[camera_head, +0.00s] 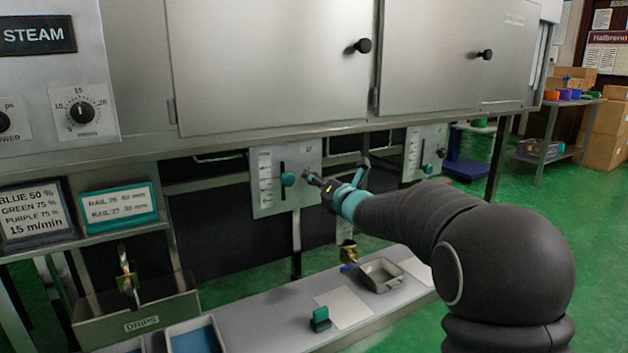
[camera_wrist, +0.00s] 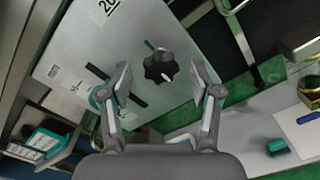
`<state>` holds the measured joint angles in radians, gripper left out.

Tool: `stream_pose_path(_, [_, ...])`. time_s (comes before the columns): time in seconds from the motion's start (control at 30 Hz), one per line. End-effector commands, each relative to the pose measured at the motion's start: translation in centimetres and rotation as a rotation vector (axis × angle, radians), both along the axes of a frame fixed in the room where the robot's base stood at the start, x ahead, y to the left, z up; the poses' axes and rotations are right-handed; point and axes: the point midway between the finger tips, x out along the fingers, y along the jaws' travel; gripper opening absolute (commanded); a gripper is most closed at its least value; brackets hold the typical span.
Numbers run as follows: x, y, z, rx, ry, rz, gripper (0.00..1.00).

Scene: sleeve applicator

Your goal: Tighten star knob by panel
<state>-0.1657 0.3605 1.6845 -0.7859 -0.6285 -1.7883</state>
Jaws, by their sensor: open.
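The star knob (camera_wrist: 160,66) is black, with several lobes and a pale shaft end. It sits on a grey metal panel (camera_wrist: 105,38) in the wrist view, between and a little beyond my fingertips. My gripper (camera_wrist: 165,84) is open, one finger on each side of the knob, with a visible gap to both. In the head view, my gripper (camera_head: 332,188) is at the right edge of the same panel (camera_head: 264,202) and partly hides the knob there. A slider slot with a teal knob (camera_head: 287,179) is left of the star knob; my left finger partly covers that teal knob in the wrist view.
A similar panel (camera_head: 413,160) stands farther right. Steel cabinet doors (camera_head: 275,65) hang above. Below is a grey bench (camera_head: 265,318) with a teal block (camera_head: 320,319), a white sheet and a grey tray (camera_head: 381,275). Rail-setting sign (camera_head: 118,206) stands at left.

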Motion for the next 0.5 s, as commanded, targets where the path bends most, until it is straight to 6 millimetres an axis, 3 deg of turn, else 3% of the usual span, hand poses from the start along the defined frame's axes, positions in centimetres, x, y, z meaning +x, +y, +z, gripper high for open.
stream_pose_path(0.43, [0.90,0.60,-0.03,0.000,0.001,-0.001,0.63])
stream_pose_path(0.5, [0.89,0.60,-0.03,0.000,0.001,-0.001,0.48])
